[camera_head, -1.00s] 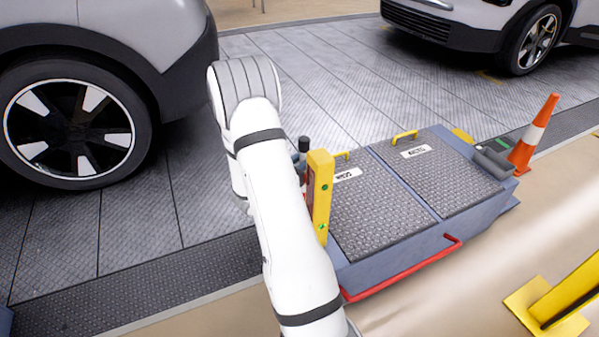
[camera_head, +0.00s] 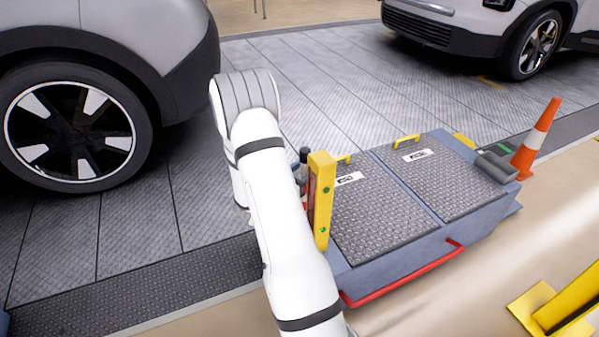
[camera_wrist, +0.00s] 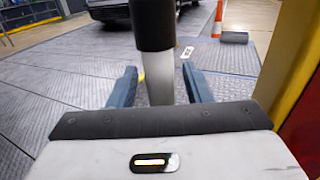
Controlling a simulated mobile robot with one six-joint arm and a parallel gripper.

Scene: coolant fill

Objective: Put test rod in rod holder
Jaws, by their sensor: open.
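The test rod stands upright with a black grip (camera_wrist: 153,24) and a grey shaft (camera_wrist: 161,80) in the wrist view. My gripper (camera_wrist: 159,70) is open, with one blue-grey finger on each side of the shaft, below the black grip. Gaps show between the shaft and both fingers. In the head view the dark top of the rod (camera_head: 304,154) shows just right of my arm, beside a yellow post (camera_head: 320,200). The rod's lower end is hidden, and I cannot make out the rod holder or whether the rod sits in it.
The post's yellow and red side fills the right edge of the wrist view. A low blue-grey unit (camera_head: 400,256) with tread-plate lids and a red rail (camera_head: 400,276) stands right of my arm. A cone (camera_head: 535,140) stands behind it. Cars (camera_head: 70,125) stand on the metal floor.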

